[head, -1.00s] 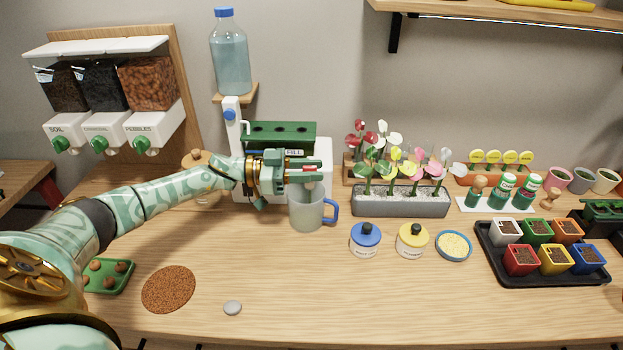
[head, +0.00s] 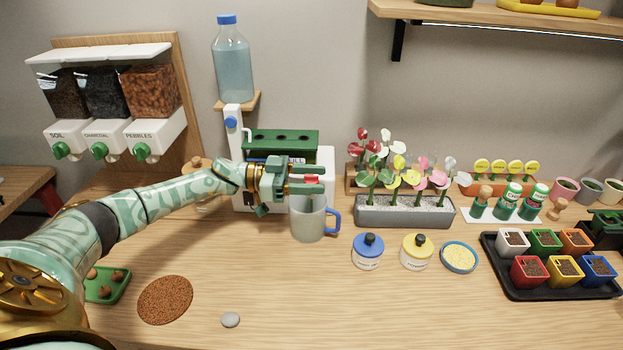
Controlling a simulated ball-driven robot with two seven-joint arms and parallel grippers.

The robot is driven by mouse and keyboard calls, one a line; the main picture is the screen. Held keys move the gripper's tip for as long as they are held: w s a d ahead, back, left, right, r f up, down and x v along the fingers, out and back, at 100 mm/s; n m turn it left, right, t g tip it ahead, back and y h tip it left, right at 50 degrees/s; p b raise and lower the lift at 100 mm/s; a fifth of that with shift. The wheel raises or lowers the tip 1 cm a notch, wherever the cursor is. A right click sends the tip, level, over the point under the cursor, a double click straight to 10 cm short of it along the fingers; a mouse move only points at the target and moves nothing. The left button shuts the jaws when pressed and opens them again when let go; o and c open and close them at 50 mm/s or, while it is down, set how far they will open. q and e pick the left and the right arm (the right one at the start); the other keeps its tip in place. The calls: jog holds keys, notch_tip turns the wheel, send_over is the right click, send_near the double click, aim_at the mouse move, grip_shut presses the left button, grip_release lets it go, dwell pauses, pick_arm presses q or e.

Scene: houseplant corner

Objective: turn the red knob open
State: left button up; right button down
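The red knob (head: 312,180) shows as a small red patch on the front of the white dispenser (head: 326,165), just above the grey mug. My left gripper (head: 309,181) reaches it from the left. Its two green fingers look parted, one above and one below the knob, with a gap showing between them. Whether a finger touches the knob I cannot tell. The fingers hide part of the knob and the dispenser's front. The grey translucent mug (head: 307,222) with a blue handle stands below the fingers. My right gripper is out of view.
A water bottle (head: 232,75) stands on a small bracket above the dispenser. A grey planter (head: 405,213) with flowers is to the right. A blue-lidded jar (head: 368,252) and a yellow-lidded jar (head: 416,252) stand in front. The front middle of the table is mostly clear.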

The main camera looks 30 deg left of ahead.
pick_arm(q)
jog(key=b+v, duration=0.1)
jog(key=v, duration=1.5)
jog(key=shift+a, duration=0.15)
